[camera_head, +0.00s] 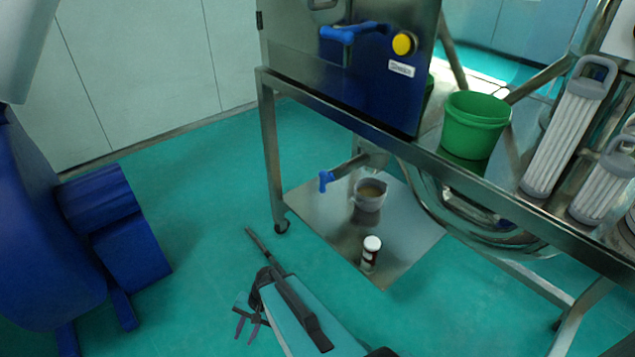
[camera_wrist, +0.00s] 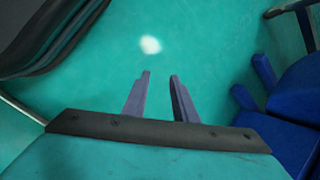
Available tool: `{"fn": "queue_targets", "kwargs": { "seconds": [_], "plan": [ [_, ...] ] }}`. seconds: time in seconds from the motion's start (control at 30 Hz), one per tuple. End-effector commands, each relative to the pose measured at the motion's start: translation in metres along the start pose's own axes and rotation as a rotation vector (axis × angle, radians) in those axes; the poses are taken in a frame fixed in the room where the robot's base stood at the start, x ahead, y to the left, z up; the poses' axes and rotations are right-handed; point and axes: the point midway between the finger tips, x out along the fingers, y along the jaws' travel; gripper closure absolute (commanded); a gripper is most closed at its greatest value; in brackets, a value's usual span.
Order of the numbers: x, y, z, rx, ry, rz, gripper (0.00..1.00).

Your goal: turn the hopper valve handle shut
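A blue lever handle (camera_head: 326,181) sits at the end of a metal pipe under the bench, above a grey cup (camera_head: 370,194). A second blue handle (camera_head: 350,33) is on the upper machine housing beside a yellow button (camera_head: 404,43). No label tells which one is the hopper valve. My gripper (camera_head: 245,329) is low at the front, over the floor, well away from both handles. In the wrist view my gripper (camera_wrist: 160,78) is open, with bare floor between its fingers. Neither handle shows in the wrist view.
A white-capped dark bottle (camera_head: 371,255) stands on the metal sheet (camera_head: 405,262) under the bench. A green bucket (camera_head: 476,124) and white ribbed filters (camera_head: 566,132) are on the bench. A blue chair-like object (camera_head: 100,215) stands left. Open floor (camera_head: 200,170) lies between it and the bench.

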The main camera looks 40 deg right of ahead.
Motion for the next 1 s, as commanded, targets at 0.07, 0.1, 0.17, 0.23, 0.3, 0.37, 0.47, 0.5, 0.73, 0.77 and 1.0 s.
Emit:
{"fn": "queue_targets", "kwargs": {
  "seconds": [0.07,0.1,0.17,0.23,0.3,0.37,0.47,0.5,0.73,0.77,1.0],
  "plan": [
    [-0.005,-0.013,-0.030,0.122,0.028,-0.105,0.75],
    [-0.013,-0.020,-0.044,0.183,0.039,-0.158,0.75],
    [-0.025,-0.030,-0.064,0.274,0.052,-0.239,0.75],
    [-0.040,-0.039,-0.087,0.379,0.065,-0.333,0.75],
    [-0.059,-0.046,-0.112,0.482,0.075,-0.430,0.75],
    [-0.077,-0.051,-0.133,0.567,0.080,-0.513,0.75],
    [-0.109,-0.053,-0.167,0.706,0.081,-0.656,0.75],
    [-0.123,-0.053,-0.180,0.761,0.078,-0.714,0.75],
    [-0.214,-0.033,-0.252,1.044,0.039,-1.057,0.75],
    [-0.227,-0.028,-0.260,1.079,0.030,-1.103,0.75],
    [-0.332,0.026,-0.313,1.307,-0.079,-1.477,0.75]
  ]
}}
